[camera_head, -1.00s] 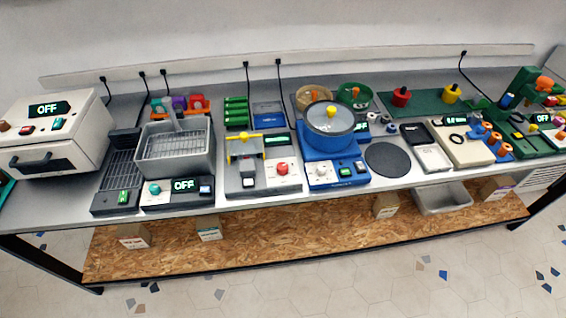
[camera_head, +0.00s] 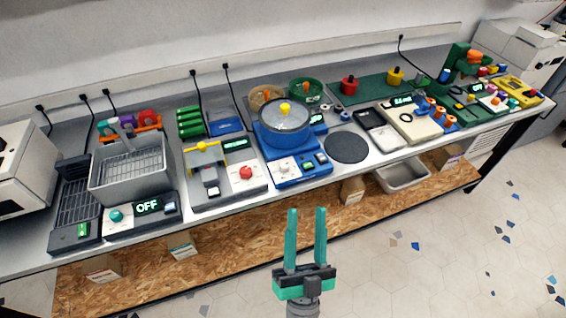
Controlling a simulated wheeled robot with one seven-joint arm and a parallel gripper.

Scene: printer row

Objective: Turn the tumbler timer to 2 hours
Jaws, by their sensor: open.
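The tumbler, which I take to be the blue machine (camera_head: 276,150), stands mid-bench with a round bowl, a clear lid (camera_head: 283,115) and a yellow lid knob. Its front panel has a small white dial (camera_head: 283,167), which looks like the timer, with lit or coloured buttons to its right. The dial's marks and pointer are too small to read. My gripper (camera_head: 306,210) has two teal fingers, open and empty, in front of the bench below the tumbler in the picture, apart from everything.
A grey press with a red knob (camera_head: 246,172) stands left of the tumbler, and a grey basin (camera_head: 130,176) with an OFF display is farther left. A dark round pad (camera_head: 346,147) lies to the right. A lower shelf (camera_head: 230,228) holds small boxes. The floor in front is clear.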

